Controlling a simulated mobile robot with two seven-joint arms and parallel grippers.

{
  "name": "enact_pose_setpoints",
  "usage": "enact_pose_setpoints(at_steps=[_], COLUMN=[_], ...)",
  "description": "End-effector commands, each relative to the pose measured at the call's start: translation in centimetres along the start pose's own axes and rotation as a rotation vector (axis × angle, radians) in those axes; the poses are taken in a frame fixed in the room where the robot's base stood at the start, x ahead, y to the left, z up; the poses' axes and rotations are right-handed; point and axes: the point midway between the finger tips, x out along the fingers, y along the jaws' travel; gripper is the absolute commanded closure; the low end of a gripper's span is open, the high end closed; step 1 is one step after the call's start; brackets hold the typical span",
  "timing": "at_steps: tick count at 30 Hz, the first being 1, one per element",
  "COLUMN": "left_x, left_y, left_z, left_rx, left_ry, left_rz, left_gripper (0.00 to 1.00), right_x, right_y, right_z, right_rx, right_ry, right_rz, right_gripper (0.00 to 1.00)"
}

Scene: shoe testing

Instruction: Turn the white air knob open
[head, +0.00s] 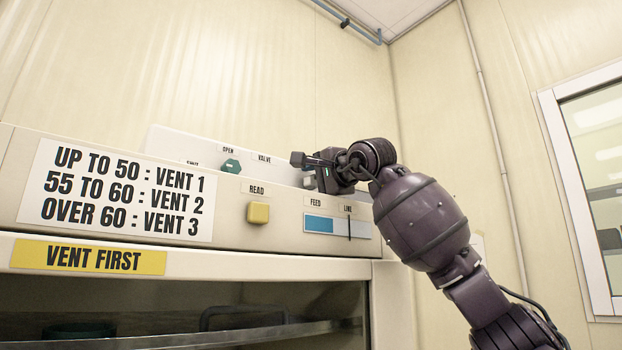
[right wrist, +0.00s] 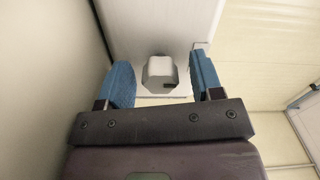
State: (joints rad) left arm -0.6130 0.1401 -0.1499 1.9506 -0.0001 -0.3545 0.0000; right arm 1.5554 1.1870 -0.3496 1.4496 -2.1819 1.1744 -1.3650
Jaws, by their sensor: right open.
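The white air knob (right wrist: 161,72) shows in the right wrist view as a pale, blocky knob on a white plate, with a small dark mark at its lower right. My right gripper (right wrist: 161,62) is open, with one blue-padded finger on each side of the knob in that view. Gaps show between the knob and both fingers, and nothing is gripped. In the head view my right gripper (head: 308,165) is at the right end of the upper panel, and it largely hides the knob there. My left gripper is not in view.
A green knob (head: 231,166) sits under the OPEN label on the upper panel. A yellow READ button (head: 258,213) and a blue-and-white FEED gauge (head: 334,225) are on the front panel below. A vent sign (head: 117,190) is at left.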

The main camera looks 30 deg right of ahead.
Motion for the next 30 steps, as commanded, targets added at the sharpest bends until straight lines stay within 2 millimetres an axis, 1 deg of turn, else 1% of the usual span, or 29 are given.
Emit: enact_pose_setpoints(at_steps=[4,12,14,22,30], left_x=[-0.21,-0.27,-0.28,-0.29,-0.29], left_y=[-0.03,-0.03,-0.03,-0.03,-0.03], left_z=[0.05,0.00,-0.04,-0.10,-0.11], left_rx=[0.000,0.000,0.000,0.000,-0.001], left_ry=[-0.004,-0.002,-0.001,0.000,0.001], left_rz=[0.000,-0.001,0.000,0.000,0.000], left_gripper=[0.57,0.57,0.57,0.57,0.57], right_x=[0.70,0.77,0.76,0.75,0.74], right_y=[-0.01,0.03,0.03,0.03,0.04], right_z=[0.03,0.03,0.02,0.02,0.01], right_rx=[0.000,0.000,0.000,0.000,0.027], right_ry=[0.000,0.000,0.000,0.000,0.000], right_rz=[0.000,-0.001,-0.001,-0.001,0.000], right_gripper=[0.40,0.40,0.48,0.89,0.89])
